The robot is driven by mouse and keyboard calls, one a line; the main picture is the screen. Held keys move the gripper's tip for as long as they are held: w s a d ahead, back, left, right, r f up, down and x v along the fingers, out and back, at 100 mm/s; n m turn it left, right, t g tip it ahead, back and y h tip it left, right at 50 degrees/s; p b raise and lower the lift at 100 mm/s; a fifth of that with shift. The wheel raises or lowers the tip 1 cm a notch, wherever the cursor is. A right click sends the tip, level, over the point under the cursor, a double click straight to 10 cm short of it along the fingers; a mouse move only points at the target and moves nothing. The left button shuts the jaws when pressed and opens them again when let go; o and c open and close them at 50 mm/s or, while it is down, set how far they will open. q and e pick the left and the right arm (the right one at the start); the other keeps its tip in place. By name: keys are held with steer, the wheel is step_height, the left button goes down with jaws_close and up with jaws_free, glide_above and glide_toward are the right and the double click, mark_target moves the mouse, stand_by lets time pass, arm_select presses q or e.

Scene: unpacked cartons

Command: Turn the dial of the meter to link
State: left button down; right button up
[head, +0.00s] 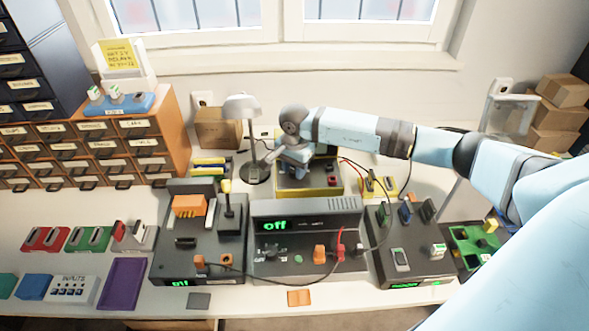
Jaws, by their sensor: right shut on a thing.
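The yellow-edged meter (318,190) with a dark face stands on the bench behind the grey device that reads "off". A red lead runs from its right side, where a red socket shows. My right gripper (293,171) points down over the left part of the meter's face. It is shut on the dial there. The gripper hides the dial and its markings, so its setting cannot be read. My left gripper is not in view.
A white lamp (242,107) and a cardboard box (217,129) stand left of the meter. The grey "off" device (307,208) stands in front, with dark units on both sides (200,262) (408,272). Leads cross on the right. A drawer cabinet (150,145) is at left.

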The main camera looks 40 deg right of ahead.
steer(key=m+b, duration=0.1)
steer(key=m, duration=0.4)
steer(key=shift+m, duration=0.3)
steer(key=m, duration=0.4)
steer(key=shift+m, duration=0.3)
steer(key=m, duration=1)
steer(key=shift+m, duration=0.4)
steer(key=o, duration=0.9)
steer(key=shift+r, duration=0.1)
